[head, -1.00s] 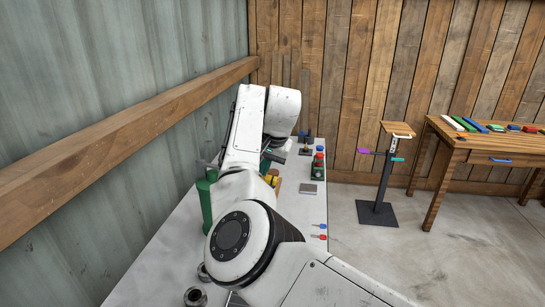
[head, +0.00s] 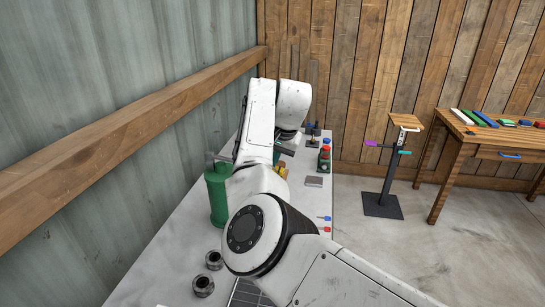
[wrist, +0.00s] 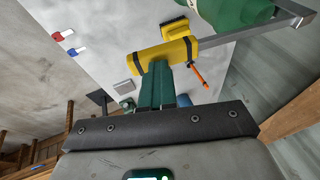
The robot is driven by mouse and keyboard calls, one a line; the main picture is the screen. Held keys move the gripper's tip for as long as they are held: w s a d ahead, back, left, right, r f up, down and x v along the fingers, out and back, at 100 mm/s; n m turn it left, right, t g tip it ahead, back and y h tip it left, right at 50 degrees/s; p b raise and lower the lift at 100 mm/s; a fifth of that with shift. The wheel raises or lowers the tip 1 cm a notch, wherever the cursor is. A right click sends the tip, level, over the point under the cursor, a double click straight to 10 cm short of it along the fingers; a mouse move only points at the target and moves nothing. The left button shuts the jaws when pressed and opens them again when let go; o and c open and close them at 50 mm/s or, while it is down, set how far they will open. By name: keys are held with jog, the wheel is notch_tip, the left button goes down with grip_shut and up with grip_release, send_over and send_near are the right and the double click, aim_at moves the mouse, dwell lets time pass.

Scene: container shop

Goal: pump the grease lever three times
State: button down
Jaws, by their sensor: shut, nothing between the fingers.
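The green grease pump body (head: 217,198) stands upright on the bench, left of my arm in the head view. Its top corner shows at the upper right of the wrist view (wrist: 235,10). A grey lever bar (wrist: 235,36) runs from it to a yellow grip (wrist: 163,56) with black bands. My gripper (wrist: 158,68) has its dark green fingers shut together and empty. The fingertips overlap the grip's near edge in the wrist view; I cannot tell if they touch it. In the head view my arm hides most of the lever and the gripper.
The grey bench (head: 185,260) carries two metal nuts (head: 204,285), red and blue keys (head: 324,229) and a red-and-green button box (head: 325,158). A wooden beam (head: 120,140) runs along the left wall. A stand (head: 384,205) and a wooden table (head: 480,155) are at the right.

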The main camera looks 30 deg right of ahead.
notch_tip(320, 180, up, 4)
jog(key=shift+s+d+f+p, duration=0.15)
jog(key=shift+f+p, duration=0.05)
jog(key=shift+p, duration=0.85)
jog(key=b+v, duration=0.2)
jog(key=v, duration=0.7)
jog(key=shift+s+b, duration=0.35)
jog(key=shift+b, duration=0.05)
jog(key=shift+d, duration=0.15)
jog(key=s+d+f+n+h, duration=0.1)
jog(key=s+f, duration=0.5)
jog(key=f, duration=0.3)
jog(key=s+d+f+n+g+h, duration=0.1)
jog(key=s+f, duration=0.4)
jog(key=f, duration=0.3)
jog(key=s+d+f+n+h, duration=0.1)
jog(key=s+f, duration=0.5)
jog(key=f, duration=0.3)
jog(key=s+a+f+n+y, duration=0.1)
jog(key=s+a+f, duration=0.3)
jog(key=s, duration=0.5)
jog(key=s+a+f+n+g+y, duration=0.1)
jog(key=s+a+f+n, duration=0.2)
jog(key=s, duration=0.6)
jog(key=s+a+f+n+g+y, duration=0.1)
jog(key=s+a+f+n, duration=0.1)
jog(key=s+a+f, duration=0.4)
jog(key=s+a, duration=0.1)
jog(key=s, duration=0.2)
jog(key=shift+f, duration=0.2)
